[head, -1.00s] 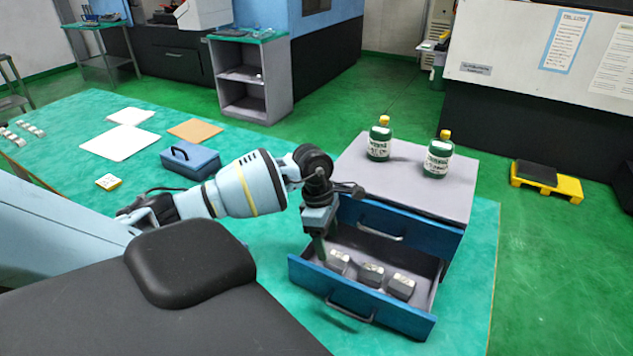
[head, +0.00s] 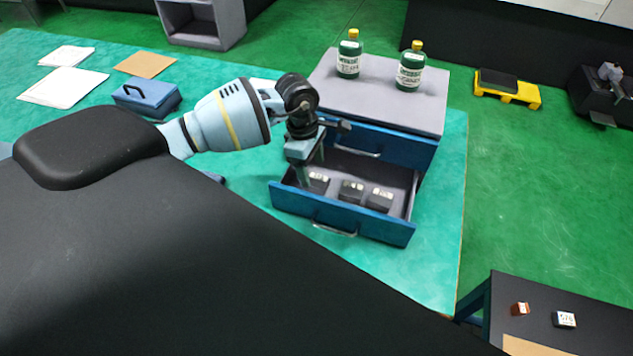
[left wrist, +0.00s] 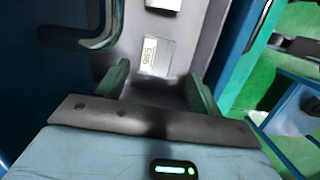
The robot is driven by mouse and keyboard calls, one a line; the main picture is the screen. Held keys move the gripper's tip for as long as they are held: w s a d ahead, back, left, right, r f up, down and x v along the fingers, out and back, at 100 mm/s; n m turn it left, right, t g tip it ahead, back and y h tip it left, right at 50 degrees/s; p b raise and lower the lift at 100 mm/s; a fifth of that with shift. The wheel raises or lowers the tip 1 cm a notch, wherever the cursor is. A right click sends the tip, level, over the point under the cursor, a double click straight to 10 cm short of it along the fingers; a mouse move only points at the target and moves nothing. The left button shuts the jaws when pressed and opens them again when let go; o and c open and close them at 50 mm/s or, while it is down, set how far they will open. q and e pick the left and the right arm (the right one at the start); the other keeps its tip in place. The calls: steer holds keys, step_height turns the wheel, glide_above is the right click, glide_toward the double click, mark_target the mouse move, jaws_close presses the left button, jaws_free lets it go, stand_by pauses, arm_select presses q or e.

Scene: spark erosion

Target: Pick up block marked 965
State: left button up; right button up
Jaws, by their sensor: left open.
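In the left wrist view a grey block has a pale label reading 965 (left wrist: 149,56), lying beyond and between my fingertips. My left gripper (left wrist: 158,84) is open, with one finger on either side of the view's middle and nothing clearly held. In the head view my left gripper (head: 304,172) points down into the open blue drawer (head: 345,220). Three dark grey blocks sit in a row there. The leftmost block (head: 319,183) is right beside my fingers and partly hidden; the middle block (head: 351,190) and right block (head: 379,199) are clear of them. Their markings are too small to read there.
The upper drawer (head: 388,149) sits above the open one, close to my gripper. Two green bottles (head: 348,55) (head: 410,68) stand on the cabinet top (head: 430,105). A blue case (head: 147,96) lies on the green table. A dark table (head: 590,335) with small boxes is at lower right.

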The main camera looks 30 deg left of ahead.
mark_target(316, 181)
arm_select(q)
steer(key=shift+w+d+f, duration=0.1)
steer(key=shift+w+f, duration=0.05)
steer(key=shift+f, duration=0.7)
steer(key=shift+w+d+f, duration=0.1)
steer(key=shift+d+f, duration=0.05)
steer(key=shift+f, duration=0.65)
steer(key=shift+w+d+f, duration=0.1)
steer(key=shift+w+f, duration=0.05)
steer(key=shift+f, duration=0.7)
steer(key=shift+r, duration=0.1)
steer(key=c, duration=1.4)
